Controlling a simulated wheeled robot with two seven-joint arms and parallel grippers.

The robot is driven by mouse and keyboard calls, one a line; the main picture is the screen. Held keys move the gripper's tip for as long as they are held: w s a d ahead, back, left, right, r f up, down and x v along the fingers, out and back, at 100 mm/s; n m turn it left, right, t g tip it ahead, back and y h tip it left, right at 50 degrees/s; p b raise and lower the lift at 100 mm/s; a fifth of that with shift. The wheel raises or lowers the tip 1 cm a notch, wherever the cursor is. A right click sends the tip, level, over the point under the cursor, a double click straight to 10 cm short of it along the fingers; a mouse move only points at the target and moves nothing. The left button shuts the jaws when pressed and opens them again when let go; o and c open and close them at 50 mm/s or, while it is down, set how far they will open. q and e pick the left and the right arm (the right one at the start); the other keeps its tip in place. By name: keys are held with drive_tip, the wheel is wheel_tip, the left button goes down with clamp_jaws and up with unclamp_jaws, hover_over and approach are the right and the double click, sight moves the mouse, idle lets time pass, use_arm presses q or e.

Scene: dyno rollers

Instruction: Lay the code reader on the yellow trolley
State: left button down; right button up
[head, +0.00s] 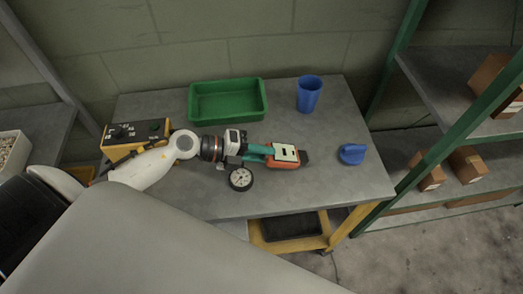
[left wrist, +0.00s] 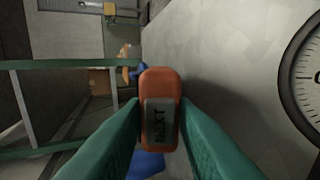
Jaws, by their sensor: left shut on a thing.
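The code reader (head: 285,155), orange-red with a pale panel, is held in my left gripper (head: 270,153). In the left wrist view the orange code reader (left wrist: 160,82), with a dark lettered label, sits between the two green fingers, which are shut on it. It is over the grey tabletop; I cannot tell the height. Yellow framework (head: 355,217) shows under the tabletop's front right, with a dark tray in a yellow frame (head: 325,232) beside it. I cannot tell whether this is the yellow trolley. My right gripper is not in view.
A green tray (head: 228,101) and blue cup (head: 309,93) stand at the back. A small blue object (head: 352,154) lies right of the code reader. A round dial (head: 240,178) is close below the gripper. A yellow control box (head: 135,135) is left. Green-posted shelving (head: 450,115) stands right.

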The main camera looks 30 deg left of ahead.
use_arm(q)
drive_tip(key=c, duration=1.1)
unclamp_jaws()
drive_tip(key=shift+s+a+r, duration=0.1)
drive_tip(key=shift+s+a, duration=0.15)
drive_tip(key=shift+a, duration=0.15)
drive_tip(key=b+v, duration=0.1)
drive_tip(key=v, duration=1)
drive_tip(key=shift+b, duration=0.3)
drive_tip(key=shift+r, duration=0.2)
